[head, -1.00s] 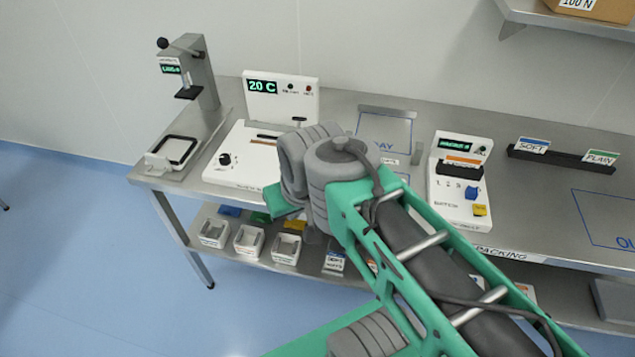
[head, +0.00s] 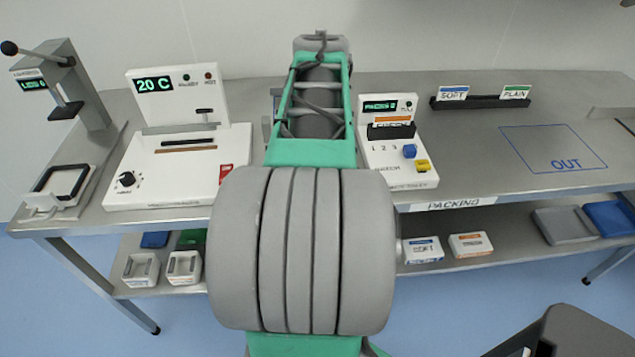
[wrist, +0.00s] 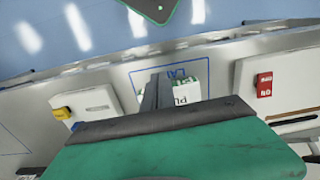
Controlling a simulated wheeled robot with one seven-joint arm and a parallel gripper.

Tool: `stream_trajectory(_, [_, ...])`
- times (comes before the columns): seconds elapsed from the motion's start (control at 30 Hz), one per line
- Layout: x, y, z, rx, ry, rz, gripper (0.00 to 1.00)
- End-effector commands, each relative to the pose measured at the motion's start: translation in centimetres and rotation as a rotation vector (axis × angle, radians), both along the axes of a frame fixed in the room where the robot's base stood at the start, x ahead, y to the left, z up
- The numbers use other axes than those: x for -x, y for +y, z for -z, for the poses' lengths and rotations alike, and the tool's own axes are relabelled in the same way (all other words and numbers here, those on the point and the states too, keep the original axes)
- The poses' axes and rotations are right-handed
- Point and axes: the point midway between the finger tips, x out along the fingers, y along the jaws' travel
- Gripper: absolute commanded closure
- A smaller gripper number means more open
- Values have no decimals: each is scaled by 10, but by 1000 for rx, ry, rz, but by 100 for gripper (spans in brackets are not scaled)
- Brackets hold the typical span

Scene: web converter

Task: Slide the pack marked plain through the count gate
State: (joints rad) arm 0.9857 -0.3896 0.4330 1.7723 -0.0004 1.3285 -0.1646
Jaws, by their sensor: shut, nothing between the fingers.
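In the wrist view a white pack with green patches (wrist: 188,97), its lettering starting "PL", lies inside the blue outline of the lay area on the bench. My gripper (wrist: 157,92) is shut and empty, its fingers showing in front of the pack's left part; I cannot tell whether they touch it. In the head view my arm hides the gripper, the pack and the lay area. A white counter unit (head: 398,165) with a green display, an orange label, a black slot and the numbers 1 2 3 stands right of my arm; "count gate" is not readable on it.
A white heater unit (head: 170,165) reading 20 C stands left of my arm. A black rack (head: 482,102) holds SOFT and PLAIN signs at the back. The OUT area (head: 552,148) is clear. A lever press (head: 80,95) stands far left. Boxes lie on the lower shelf (head: 510,245).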

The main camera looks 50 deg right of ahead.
Motion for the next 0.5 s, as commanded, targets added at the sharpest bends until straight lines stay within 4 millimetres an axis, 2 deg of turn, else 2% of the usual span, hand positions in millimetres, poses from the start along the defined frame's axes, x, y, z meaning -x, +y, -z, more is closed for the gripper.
stream_trajectory(0.43, [1, 1, 91, -2, 2, 1, 100])
stream_trajectory(0.5, [-8, -9, 90, 1, -1, 0, 100])
